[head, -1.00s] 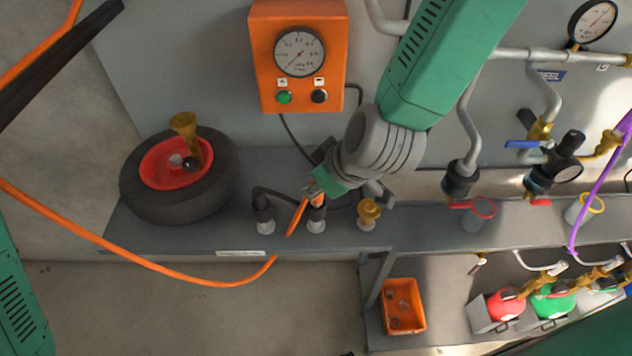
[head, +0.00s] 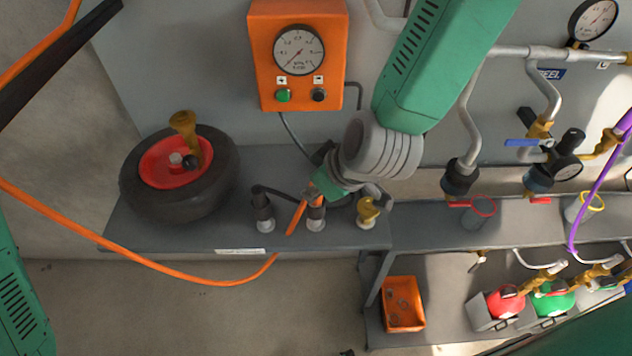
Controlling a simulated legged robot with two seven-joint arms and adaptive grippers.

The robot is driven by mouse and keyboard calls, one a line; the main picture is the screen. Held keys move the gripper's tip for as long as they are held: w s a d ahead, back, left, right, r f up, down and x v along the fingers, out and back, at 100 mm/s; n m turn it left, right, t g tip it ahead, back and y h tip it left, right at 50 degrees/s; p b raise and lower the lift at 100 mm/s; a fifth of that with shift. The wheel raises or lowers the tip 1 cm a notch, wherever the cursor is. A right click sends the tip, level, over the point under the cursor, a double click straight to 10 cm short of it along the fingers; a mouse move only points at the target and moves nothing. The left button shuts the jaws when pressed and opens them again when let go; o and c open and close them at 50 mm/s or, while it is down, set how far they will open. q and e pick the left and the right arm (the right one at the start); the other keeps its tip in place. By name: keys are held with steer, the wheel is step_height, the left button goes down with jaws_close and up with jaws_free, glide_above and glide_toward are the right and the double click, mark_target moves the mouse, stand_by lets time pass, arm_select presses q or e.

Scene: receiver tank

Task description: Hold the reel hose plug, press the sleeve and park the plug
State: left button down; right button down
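The orange reel hose (head: 160,275) comes in from the left, hangs below the bench edge and rises to a dark plug-like end with a grey base (head: 316,218) on the bench. My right gripper (head: 343,190), under the green and grey arm from the top, is low over that end. Its green part lies against the hose top, and a grey finger part overlaps the brass fitting (head: 367,213) on the right. Its grip and the sleeve are hidden. A black elbow connector (head: 263,212) stands to the left. My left gripper is not in view.
A black tyre with red hub (head: 180,172) lies on the bench (head: 190,237) at left. An orange gauge box (head: 297,55) is on the wall. Pipes, valves and a red ring holder (head: 481,207) stand right. An orange bin (head: 402,305) sits below.

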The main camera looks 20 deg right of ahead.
steer(key=shift+f, duration=0.45)
stand_by(0.3)
steer(key=c, duration=1.3)
jaws_free()
steer(key=v, duration=0.7)
steer(key=shift+r, duration=0.15)
